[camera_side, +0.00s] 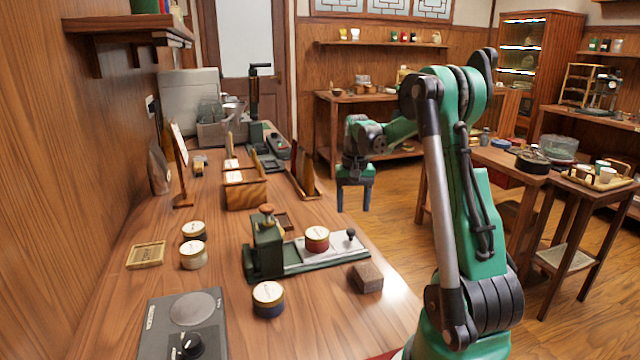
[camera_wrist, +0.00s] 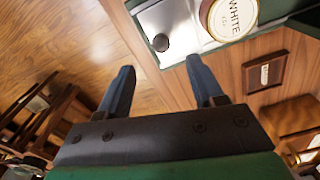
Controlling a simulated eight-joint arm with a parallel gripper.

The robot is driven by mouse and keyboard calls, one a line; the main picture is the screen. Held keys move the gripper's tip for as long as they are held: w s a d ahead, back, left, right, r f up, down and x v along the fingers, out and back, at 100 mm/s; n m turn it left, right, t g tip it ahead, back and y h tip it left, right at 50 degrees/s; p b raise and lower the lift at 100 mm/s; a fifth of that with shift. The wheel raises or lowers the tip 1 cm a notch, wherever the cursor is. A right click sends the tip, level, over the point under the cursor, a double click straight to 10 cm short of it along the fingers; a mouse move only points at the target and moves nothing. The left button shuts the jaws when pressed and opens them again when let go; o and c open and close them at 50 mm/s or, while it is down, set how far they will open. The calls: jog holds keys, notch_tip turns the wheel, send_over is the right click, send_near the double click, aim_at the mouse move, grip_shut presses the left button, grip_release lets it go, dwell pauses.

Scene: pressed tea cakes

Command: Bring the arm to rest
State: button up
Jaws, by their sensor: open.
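My green arm stands at the right of the wooden counter (camera_side: 130,290) in the side view. My gripper (camera_side: 353,200) hangs beyond the counter's right edge with its two dark blue fingers pointing down, over the floor. In the wrist view my gripper (camera_wrist: 165,85) shows both fingers apart with nothing between them. The round tin labelled WHITE (camera_wrist: 232,16) lies on the pale plate at the top of the wrist view. In the side view a tin (camera_side: 317,239) sits on the pale plate of the green press (camera_side: 264,248), apart from my gripper.
Several tins, including one in front (camera_side: 268,299), stand on the counter. A small brown block (camera_side: 366,277), a wooden box (camera_side: 245,189), a wooden stand (camera_side: 304,172) and a grey scale-like device (camera_side: 183,325) are there too. Side tables (camera_side: 590,190) stand at the right.

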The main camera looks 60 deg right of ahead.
jog(key=w+a+r+n+t+h, duration=0.1)
jog(key=w+a+r+n, duration=0.1)
jog(key=a, duration=0.4)
jog(key=w+a+r+n+t, duration=0.1)
jog(key=w+a+r+n, duration=0.2)
jog(key=a, duration=0.4)
jog(key=s+a+n+t, duration=0.1)
jog(key=a+n+t, duration=0.1)
jog(key=a, duration=0.6)
jog(key=s+a+n+t+y, duration=0.1)
jog(key=a+n+t, duration=0.2)
jog(key=a, duration=0.5)
jog(key=shift+s+a+n, duration=0.3)
jog(key=shift+a+n, duration=0.1)
jog(key=shift+n, duration=0.5)
